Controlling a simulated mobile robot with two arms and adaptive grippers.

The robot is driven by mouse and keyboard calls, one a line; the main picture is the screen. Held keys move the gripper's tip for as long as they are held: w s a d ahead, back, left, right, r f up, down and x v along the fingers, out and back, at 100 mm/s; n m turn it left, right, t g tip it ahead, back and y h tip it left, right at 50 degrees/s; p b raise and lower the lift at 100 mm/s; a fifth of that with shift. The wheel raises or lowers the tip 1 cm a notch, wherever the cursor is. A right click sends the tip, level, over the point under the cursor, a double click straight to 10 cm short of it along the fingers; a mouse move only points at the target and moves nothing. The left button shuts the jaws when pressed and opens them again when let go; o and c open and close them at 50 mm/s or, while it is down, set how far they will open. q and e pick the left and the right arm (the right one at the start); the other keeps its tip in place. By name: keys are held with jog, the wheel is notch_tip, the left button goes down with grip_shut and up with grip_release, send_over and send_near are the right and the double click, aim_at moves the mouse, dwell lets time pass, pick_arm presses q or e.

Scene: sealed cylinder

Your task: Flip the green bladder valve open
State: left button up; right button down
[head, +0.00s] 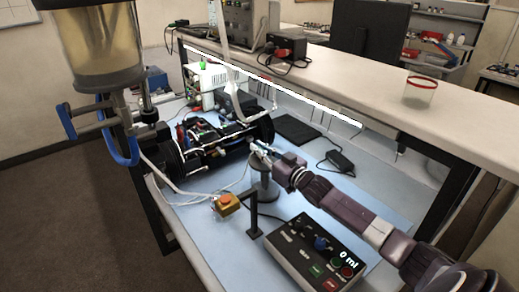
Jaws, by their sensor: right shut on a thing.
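My right gripper (264,152) reaches in from the lower right to the front of the cylinder assembly. It is shut on a small pale part by the top of a grey stand (265,188); its fingers hide most of that part. I cannot make out a green valve handle there. The dark open-framed cylinder assembly (210,138), with wires and boards inside, lies on the blue bench mat just left of the gripper. My left gripper is not in view.
A tank of yellowish liquid (101,50) with blue handles hangs at upper left. A clear red-rimmed cup (419,93) stands on the shelf.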

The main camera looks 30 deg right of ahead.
jog(key=shift+r, duration=0.1)
jog(key=c, duration=2)
grip_release()
jog(key=shift+s+f, duration=0.2)
jog(key=shift+s, duration=0.35)
jog(key=s, duration=0.7)
jog(key=s+d, duration=0.1)
jog(key=s, duration=0.3)
jog(key=shift+r, duration=0.15)
